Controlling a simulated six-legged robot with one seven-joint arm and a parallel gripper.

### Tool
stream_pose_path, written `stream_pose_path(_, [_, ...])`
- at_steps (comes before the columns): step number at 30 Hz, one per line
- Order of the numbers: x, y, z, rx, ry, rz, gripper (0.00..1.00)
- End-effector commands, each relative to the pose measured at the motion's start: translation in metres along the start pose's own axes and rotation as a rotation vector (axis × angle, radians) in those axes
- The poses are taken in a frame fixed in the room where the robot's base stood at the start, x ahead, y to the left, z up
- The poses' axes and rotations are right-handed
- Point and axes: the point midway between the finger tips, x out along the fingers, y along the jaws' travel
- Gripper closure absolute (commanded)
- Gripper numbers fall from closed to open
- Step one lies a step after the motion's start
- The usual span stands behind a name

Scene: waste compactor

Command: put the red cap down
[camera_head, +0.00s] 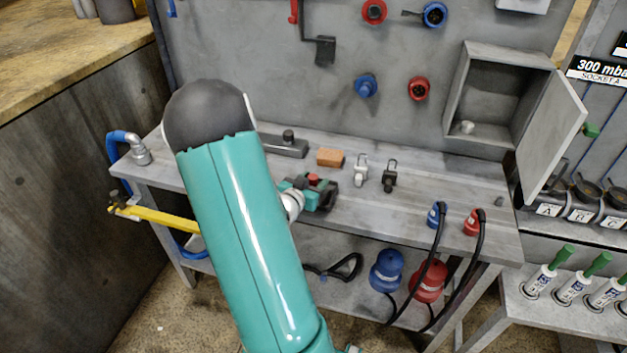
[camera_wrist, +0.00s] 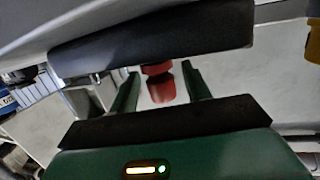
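My gripper (camera_head: 318,196) is low over the middle of the grey workbench, in front of the orange-brown block. A small red cap (camera_head: 313,179) shows at its jaws. In the wrist view the red cap (camera_wrist: 161,88) is between the two green fingers of my gripper (camera_wrist: 160,78). The fingers stand apart with narrow gaps beside the cap. Whether they touch it is unclear. The cap's contact with the bench is hidden.
An orange-brown block (camera_head: 330,157), a light clamp-like part (camera_head: 361,170) and a black one (camera_head: 389,175) stand right of my gripper. An open wall box (camera_head: 497,95) is at the right. The bench's right front holds blue and red plugs (camera_head: 472,222).

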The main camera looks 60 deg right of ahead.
Motion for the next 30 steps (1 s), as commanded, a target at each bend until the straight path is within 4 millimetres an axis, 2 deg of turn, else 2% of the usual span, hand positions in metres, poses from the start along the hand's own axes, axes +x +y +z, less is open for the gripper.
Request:
stream_pose_path(8, [0.001, 0.0, -0.004, 0.001, 0.0, -0.001, 0.52])
stream_pose_path(10, [-0.007, -0.001, -0.003, -0.001, -0.001, -0.003, 0.52])
stream_pose_path(24, [-0.101, -0.001, -0.003, 0.0, -0.001, -0.005, 0.52])
stream_pose_path(30, [-0.118, 0.0, -0.003, -0.001, -0.001, -0.002, 0.52])
